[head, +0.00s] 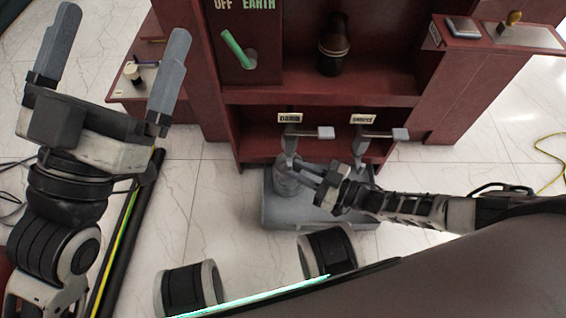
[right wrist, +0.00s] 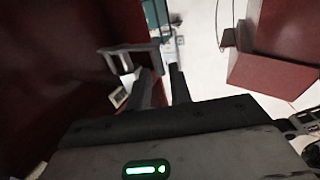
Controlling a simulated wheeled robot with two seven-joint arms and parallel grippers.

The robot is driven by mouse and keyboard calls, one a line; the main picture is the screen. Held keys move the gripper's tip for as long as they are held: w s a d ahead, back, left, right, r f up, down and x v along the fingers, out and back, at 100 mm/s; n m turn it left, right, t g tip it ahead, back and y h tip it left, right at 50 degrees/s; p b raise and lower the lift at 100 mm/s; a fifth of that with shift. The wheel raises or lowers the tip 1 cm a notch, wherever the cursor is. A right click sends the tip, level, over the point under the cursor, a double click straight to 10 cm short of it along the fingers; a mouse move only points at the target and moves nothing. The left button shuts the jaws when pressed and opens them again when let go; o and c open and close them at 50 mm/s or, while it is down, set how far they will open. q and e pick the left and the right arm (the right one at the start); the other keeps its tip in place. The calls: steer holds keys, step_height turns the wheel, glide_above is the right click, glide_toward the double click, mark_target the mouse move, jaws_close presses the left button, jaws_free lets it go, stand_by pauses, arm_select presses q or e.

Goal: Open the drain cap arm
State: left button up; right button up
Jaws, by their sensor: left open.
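The drain valve (head: 290,145) hangs under the left label in the lower bay of the red cabinet. A pale block-ended arm (head: 325,132) sticks out to its right; I take it for the drain cap arm. My right gripper (head: 308,174) is just below the valve, its fingers pointing left, apart with a narrow gap. In the right wrist view, the fingers (right wrist: 165,80) reach toward a grey bracket-like part (right wrist: 130,52), with nothing clearly held between them. Contact cannot be told. My left gripper (head: 120,60) is wide open and empty, raised at the left, away from the valve.
A similar valve (head: 360,145) with its own arm (head: 400,134) hangs to the right. A grey tray (head: 335,216) with a grey container (head: 288,180) lies below.

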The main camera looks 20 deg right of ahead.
arm_select(q)
steer(key=r+m+h, duration=0.1)
steer(key=s+r+m+h+b, duration=0.1)
steer(key=m+h, duration=0.1)
steer(key=shift+s+d+m, duration=0.1)
steer(key=shift+d+m, duration=0.05)
steer(key=shift+m, duration=0.15)
arm_select(e)
steer(key=x, duration=0.5)
steer(key=shift+w, duration=0.1)
jaws_close()
steer(key=shift+a, duration=0.1)
